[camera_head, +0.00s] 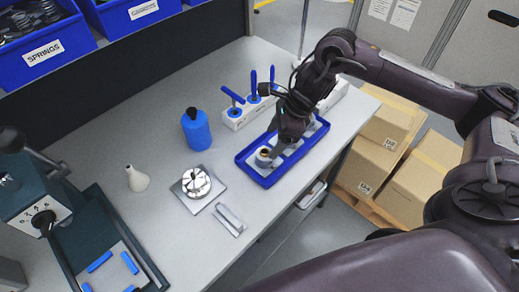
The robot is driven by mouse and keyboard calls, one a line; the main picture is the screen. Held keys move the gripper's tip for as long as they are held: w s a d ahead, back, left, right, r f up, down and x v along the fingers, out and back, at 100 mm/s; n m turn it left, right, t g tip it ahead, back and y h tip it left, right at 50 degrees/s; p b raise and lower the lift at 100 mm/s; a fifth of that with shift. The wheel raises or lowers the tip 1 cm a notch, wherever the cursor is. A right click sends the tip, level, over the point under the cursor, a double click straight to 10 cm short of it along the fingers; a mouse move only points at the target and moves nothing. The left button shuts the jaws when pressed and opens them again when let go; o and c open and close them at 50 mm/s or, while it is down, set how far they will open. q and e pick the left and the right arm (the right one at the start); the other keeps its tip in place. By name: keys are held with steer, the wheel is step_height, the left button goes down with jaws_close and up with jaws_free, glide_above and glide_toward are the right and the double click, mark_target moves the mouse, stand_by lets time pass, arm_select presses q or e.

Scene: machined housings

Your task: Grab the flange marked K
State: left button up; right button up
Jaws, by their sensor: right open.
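A blue tray (266,182) with light compartments lies on the grey workbench at the right. A small round metal part (263,156) with a brownish centre sits in its left end compartment. It may be a flange, but I cannot read any letter on it, so I cannot tell whether it is marked K. My right gripper (275,149) reaches down over the tray, close beside this part, with its jaws open. I cannot tell whether a finger touches it. My right gripper and wrist hide part of the tray and anything in its compartments there. My left gripper is not in view.
A white holder (236,121) with blue-handled tools stands behind the tray. A blue bottle (197,131), a round metal part (196,183) on a plate and a white squeeze bottle (137,179) stand left. Cardboard boxes (384,128) lie beyond the bench's right edge.

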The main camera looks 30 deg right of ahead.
mark_target(265, 151)
steer(key=shift+s+a+f+p, duration=0.1)
steer(key=shift+a+f+p, duration=0.3)
steer(key=shift+f, duration=0.2)
steer(key=shift+s+a+f+p, duration=0.1)
steer(key=shift+a+f+p, duration=0.25)
steer(key=shift+f, duration=0.25)
steer(key=x, duration=0.1)
steer(key=p+x, duration=0.1)
steer(key=shift+w+f, duration=0.3)
steer(key=shift+f, duration=0.05)
steer(key=shift+w+a+f, duration=0.1)
steer(key=shift+a+f, duration=0.1)
steer(key=shift+f, duration=0.35)
steer(key=c, duration=1.3)
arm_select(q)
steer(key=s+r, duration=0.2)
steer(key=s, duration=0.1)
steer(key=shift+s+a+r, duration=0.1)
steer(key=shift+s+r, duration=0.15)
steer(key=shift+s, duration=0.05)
arm_select(e)
steer(key=shift+r, duration=0.1)
